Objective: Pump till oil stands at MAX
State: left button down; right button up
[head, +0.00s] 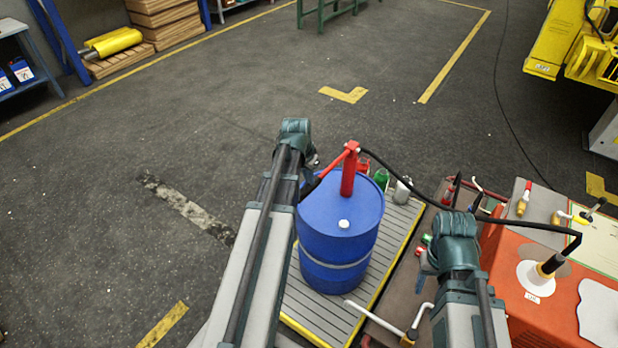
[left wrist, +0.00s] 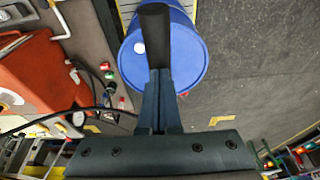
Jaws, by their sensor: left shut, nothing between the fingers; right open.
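A blue drum (head: 335,240) stands upright with a red hand pump (head: 348,180) on top. The pump's red lever (head: 331,168) slopes down to the left, its lower end partly behind my left arm. My left gripper (head: 311,183) is by this end, mostly hidden. In the left wrist view its fingers (left wrist: 155,100) are shut above the drum (left wrist: 190,60); a black rounded piece covers their tips, and I cannot tell whether it is the lever's grip. A black hose (head: 500,220) runs to a nozzle (head: 552,264) in the orange machine (head: 530,308). My right gripper (head: 427,268) is open. No readable oil level shows.
The drum stands on a yellow-edged slatted platform (head: 310,310). A green container (head: 381,178) and a metal can (head: 402,189) are behind it. A brown surface with small parts (head: 410,250) lies between drum and machine. The floor (head: 120,240) at left is free.

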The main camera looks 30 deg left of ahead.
notch_tip(320, 180, down, 8)
jog(key=f+b, duration=0.1)
jog(key=b, duration=0.7)
notch_tip(320, 180, up, 20)
jog(key=p, duration=2)
jog(key=shift+r, duration=0.2)
notch_tip(320, 180, down, 20)
jog(key=b, duration=2)
notch_tip(320, 180, up, 20)
jog(key=p, duration=2)
